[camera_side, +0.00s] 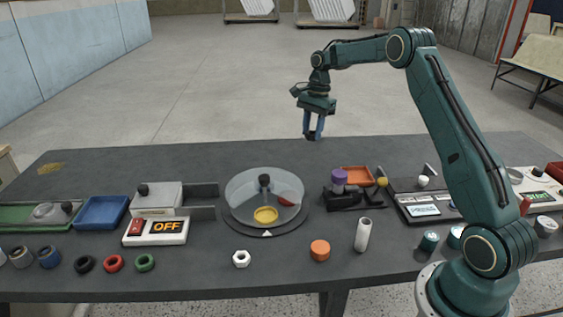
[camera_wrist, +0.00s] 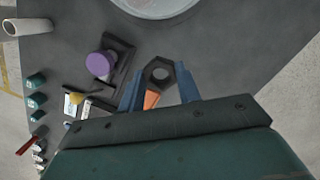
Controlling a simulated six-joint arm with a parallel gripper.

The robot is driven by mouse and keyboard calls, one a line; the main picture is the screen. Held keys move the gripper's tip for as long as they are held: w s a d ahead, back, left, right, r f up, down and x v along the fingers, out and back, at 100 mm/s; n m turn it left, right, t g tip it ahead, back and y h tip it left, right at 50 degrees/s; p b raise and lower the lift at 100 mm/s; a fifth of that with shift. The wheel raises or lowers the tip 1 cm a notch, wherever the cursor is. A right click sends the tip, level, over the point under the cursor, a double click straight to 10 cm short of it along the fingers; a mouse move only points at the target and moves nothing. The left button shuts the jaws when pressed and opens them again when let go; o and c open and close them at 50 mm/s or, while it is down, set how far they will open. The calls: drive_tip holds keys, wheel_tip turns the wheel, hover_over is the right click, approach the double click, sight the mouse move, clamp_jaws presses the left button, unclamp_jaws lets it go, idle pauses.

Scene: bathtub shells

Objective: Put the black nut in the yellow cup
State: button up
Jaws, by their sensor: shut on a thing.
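The black nut (camera_wrist: 158,72) is a dark six-sided piece with a hole, held between the blue fingertips of my gripper (camera_wrist: 160,82). In the side view my gripper (camera_side: 313,132) points down above the table's far part, with the dark nut (camera_side: 311,137) small at its tips. The yellow cup (camera_side: 265,215) sits at the front inside a round clear-walled turntable (camera_side: 236,190), left of and nearer the camera than my gripper. In the wrist view only the turntable's rim (camera_wrist: 155,14) shows at the top; the yellow cup is out of view there.
A white nut (camera_side: 241,258) and several coloured rings lie along the front. The back left table is mostly clear.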

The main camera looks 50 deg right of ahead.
drive_tip(key=a+f+n, duration=0.2)
drive_tip(key=a+n, duration=0.1)
drive_tip(key=a, duration=0.2)
drive_tip(key=s+a+f+n+g, duration=0.1)
drive_tip(key=a+f+n, duration=0.1)
drive_tip(key=a+n, duration=0.1)
drive_tip(key=s+a+f+n, duration=0.1)
drive_tip(key=a+f+n, duration=0.1)
drive_tip(key=a, duration=0.4)
drive_tip(key=shift+s+a+n, duration=0.2)
drive_tip(key=shift+a+n, duration=0.1)
drive_tip(key=shift+n, duration=0.2)
drive_tip(key=s+a+f+n+h, duration=0.1)
drive_tip(key=s+a+f+n, duration=0.1)
drive_tip(key=s+a+n, duration=0.2)
drive_tip(key=s+a+f+n+g, duration=0.1)
drive_tip(key=s+a+f+n, duration=0.1)
drive_tip(key=s+a+n, duration=0.3)
drive_tip(key=shift+f+n+h, duration=0.4)
drive_tip(key=shift+w+a, duration=0.1)
drive_tip(key=w+r+n, duration=0.1)
drive_tip(key=w+r, duration=0.4)
drive_tip(key=r, duration=0.3)
drive_tip(key=w+r+n, duration=0.2)
drive_tip(key=w+r, duration=0.3)
drive_tip(key=r, duration=0.4)
drive_tip(key=shift+d, duration=0.45)
drive_tip(key=shift+f, duration=0.15)
